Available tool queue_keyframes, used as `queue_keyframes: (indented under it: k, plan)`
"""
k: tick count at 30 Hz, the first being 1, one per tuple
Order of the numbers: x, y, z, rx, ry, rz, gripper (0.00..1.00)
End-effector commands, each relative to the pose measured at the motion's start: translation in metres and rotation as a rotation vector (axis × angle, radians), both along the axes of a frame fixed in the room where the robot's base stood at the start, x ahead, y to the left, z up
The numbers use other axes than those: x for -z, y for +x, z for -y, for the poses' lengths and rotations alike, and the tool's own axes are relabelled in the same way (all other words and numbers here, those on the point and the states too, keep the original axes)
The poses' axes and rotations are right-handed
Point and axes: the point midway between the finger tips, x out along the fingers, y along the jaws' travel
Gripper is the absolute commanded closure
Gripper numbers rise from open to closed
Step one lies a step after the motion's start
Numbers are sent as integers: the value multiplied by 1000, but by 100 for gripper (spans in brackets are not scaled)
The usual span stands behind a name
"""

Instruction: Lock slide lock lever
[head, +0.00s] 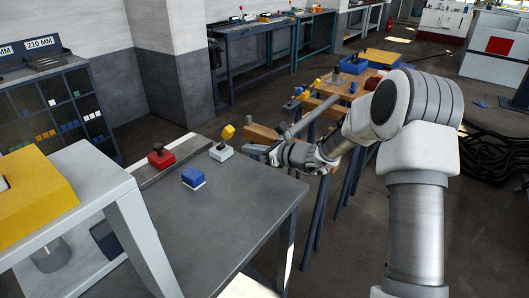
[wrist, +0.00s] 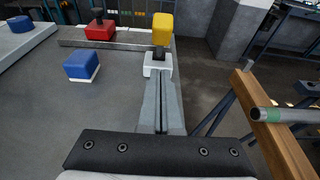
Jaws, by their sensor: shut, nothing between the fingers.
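A lever with a yellow head (head: 228,132) and a short dark stem stands tilted on a white block (head: 221,153) at the bench's far edge. No label shows, but it looks like the slide lock lever. In the wrist view the yellow head (wrist: 163,29) rises above the white block (wrist: 156,60), straight ahead of my fingers. My gripper (head: 249,149) is shut and empty, just right of the white block in the head view. In the wrist view my gripper (wrist: 158,76) has its fingers together, their tips close to the block. Whether they touch it is unclear.
A red block with a dark knob (head: 160,157) and a blue block (head: 193,178) sit on the grey bench (head: 235,215). Wooden beams on trestles (head: 318,105) stand right of the bench, close to my arm. A yellow-topped machine (head: 40,195) fills the left foreground.

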Motion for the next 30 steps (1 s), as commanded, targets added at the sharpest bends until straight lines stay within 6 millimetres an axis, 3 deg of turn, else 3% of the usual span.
queue_keyframes:
  k: [1,3,9,30]
  plan:
    - [5,5,-9,-3,0,-1,100]
    - [-6,12,-17,-3,-1,3,100]
    - [-16,23,-30,-1,-1,1,100]
    - [-24,26,-34,-1,-18,-13,100]
